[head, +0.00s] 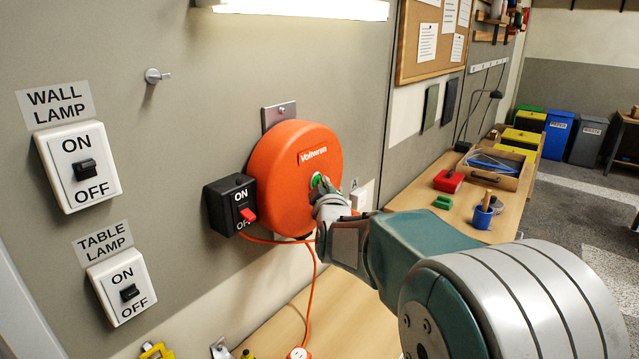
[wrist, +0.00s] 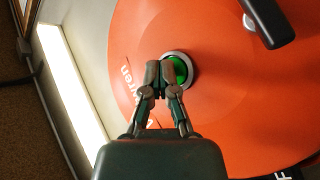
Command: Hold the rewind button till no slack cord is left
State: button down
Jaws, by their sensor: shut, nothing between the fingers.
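The orange cord reel (head: 283,163) is mounted on the grey wall, with a green rewind button (head: 316,179) on its face. The button also shows in the wrist view (wrist: 179,70), inside a grey ring. My gripper (head: 323,186) is shut and empty, with its fingertips at the button. In the wrist view my gripper (wrist: 160,76) covers the button's left part; I cannot tell whether it is pressed in. An orange cord (head: 313,285) hangs from the reel's underside and runs down to an orange and white end piece (head: 299,353) near the bench.
A black box with a red ON/OFF switch (head: 247,214) sits left of the reel. Wall lamp (head: 86,167) and table lamp (head: 129,291) switches are further left. A wooden bench (head: 345,315) lies below. A lit tube lamp (head: 300,9) is above.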

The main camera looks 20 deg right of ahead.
dwell(0.4)
jog(key=shift+s+d, duration=0.45)
jog(key=shift+s, duration=0.3)
jog(key=s+d, duration=0.2)
jog(key=s, duration=0.2)
jog(key=shift+s+d, duration=0.1)
jog(key=shift+d, duration=0.3)
jog(key=s+a+f+m+g+y, duration=0.1)
jog(key=s+a+f+m+g, duration=0.1)
jog(key=s, duration=0.8)
jog(key=s+a+f+m+g+y, duration=0.1)
jog(key=s+a+f+m+g, duration=0.2)
jog(key=s, duration=0.7)
jog(key=s+a+f+m+g+y, duration=0.2)
jog(key=s+a+f+g, duration=0.3)
jog(key=s, duration=0.5)
jog(key=a+g, duration=0.2)
jog(key=shift+f+g, duration=0.35)
jog(key=shift+g, duration=0.05)
